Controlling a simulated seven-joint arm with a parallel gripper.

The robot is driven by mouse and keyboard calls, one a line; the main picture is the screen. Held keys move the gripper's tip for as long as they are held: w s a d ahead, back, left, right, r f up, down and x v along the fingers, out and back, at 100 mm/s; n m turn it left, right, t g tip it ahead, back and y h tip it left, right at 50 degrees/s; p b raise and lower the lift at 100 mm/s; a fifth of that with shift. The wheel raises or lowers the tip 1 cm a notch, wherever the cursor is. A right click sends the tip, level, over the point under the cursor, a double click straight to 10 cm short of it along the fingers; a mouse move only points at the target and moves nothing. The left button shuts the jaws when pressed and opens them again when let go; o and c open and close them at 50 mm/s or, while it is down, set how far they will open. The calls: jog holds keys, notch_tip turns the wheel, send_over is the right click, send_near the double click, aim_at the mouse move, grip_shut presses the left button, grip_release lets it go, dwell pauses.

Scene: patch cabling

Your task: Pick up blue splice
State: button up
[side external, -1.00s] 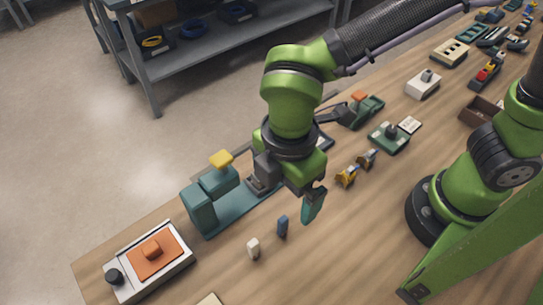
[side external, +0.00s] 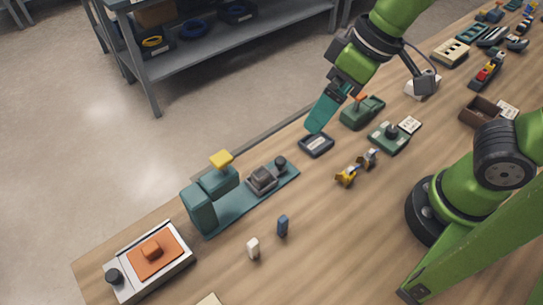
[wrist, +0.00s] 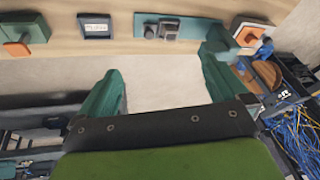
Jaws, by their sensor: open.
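The blue splice (side external: 283,226) is a small upright block standing on the wooden table in the side external view. A similar white splice (side external: 253,248) stands just to its left and nearer the camera. My gripper (side external: 316,124), with teal fingers, is raised at the table's far edge, well apart from the blue splice. In the wrist view my gripper (wrist: 160,66) has its fingers spread wide with nothing between them. I cannot make out the blue splice in the wrist view.
A teal press with a yellow knob (side external: 221,160) stands behind the splices. An orange-topped tray (side external: 152,252) is at the front left. A dark square display (side external: 317,144) and yellow connectors (side external: 346,177) lie to the right. Table around the splices is clear.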

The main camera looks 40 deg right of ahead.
jog(key=d+m+t, duration=0.1)
jog(key=d+m, duration=0.1)
jog(key=d, duration=0.1)
jog(key=d+r+m+t, duration=0.1)
jog(key=d+m, duration=0.2)
jog(key=d, duration=0.1)
jog(key=d+r+m+t, duration=0.1)
jog(key=d+m+t, duration=0.1)
jog(key=d, duration=0.2)
jog(key=shift+s+d+r+m+h, duration=0.2)
jog(key=shift+s+m+h, duration=0.1)
jog(key=shift+c, duration=0.2)
jog(key=shift+d+r, duration=0.2)
jog(key=shift+d, duration=0.1)
jog(key=shift+c, duration=1.1)
jog(key=shift+d, duration=0.1)
jog(key=c, duration=0.8)
